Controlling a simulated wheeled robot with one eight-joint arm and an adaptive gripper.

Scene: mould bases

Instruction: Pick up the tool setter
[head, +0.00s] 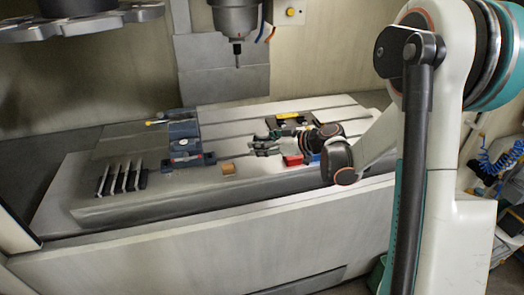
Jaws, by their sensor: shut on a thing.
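My gripper (262,148) is low over the right half of the machine table (92,205), reaching in from the right with its fingers pointing left. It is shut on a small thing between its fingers. That thing is mostly hidden by the fingers and too small to make out, so I cannot tell for sure that it is the tool setter. I also cannot tell whether it touches the table. No other thing in view is clearly the tool setter.
A blue vise (183,140) stands left of the gripper. A tan block (228,168) lies near the front edge. A red box (292,160) and a yellow-black item (288,118) are close to the gripper. Several dark strips (120,180) lie at left. The spindle (238,50) hangs above.

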